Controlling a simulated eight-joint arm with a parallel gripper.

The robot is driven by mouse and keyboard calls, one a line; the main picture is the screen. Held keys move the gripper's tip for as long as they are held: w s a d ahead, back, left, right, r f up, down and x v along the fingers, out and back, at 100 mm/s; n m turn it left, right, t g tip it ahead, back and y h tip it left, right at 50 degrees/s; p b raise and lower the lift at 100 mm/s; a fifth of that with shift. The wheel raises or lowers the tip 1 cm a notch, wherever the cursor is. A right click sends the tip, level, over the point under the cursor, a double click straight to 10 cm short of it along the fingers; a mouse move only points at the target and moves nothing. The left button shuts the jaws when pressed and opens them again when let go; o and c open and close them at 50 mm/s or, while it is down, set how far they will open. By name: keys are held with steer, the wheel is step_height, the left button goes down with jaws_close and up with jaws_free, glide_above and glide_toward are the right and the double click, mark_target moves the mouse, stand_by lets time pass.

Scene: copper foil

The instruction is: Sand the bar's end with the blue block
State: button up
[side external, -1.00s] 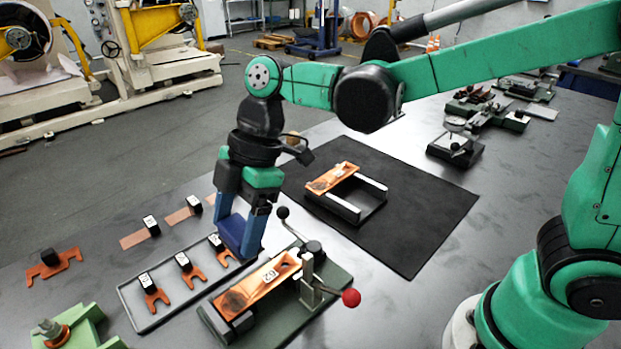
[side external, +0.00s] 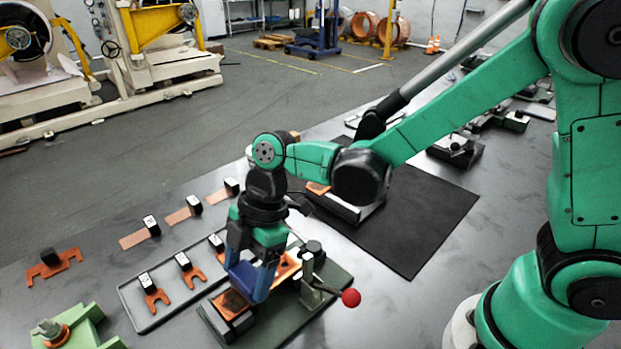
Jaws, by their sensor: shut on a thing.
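My gripper (side external: 250,280) points down over the fixture at the front middle, shut on a dark blue block (side external: 245,277). The block is low over the left part of the copper bar, close to its dark end patch (side external: 233,301). I cannot tell whether the block touches the bar. The copper bar (side external: 288,270) lies in a dark green clamp fixture (side external: 330,288) with a red-knobbed lever (side external: 350,298). My gripper hides the bar's middle and its label.
A grey tray (side external: 140,318) with copper forks stands just left of the fixture. Copper strips with black tags (side external: 178,216) lie behind it. A black mat (side external: 425,225) carries a stand, partly hidden by my arm. A green fixture (side external: 75,330) is at front left.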

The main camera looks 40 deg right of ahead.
mark_target(214, 316)
steer(key=shift+a+f, duration=0.15)
steer(key=shift+a, duration=0.2)
steer(key=shift+c, duration=0.5)
steer(key=shift+a+f, duration=0.2)
steer(key=shift+a, duration=2.45)
steer(key=shift+d, duration=3.05)
steer(key=shift+r, duration=4.1)
steer(key=shift+f, duration=0.2)
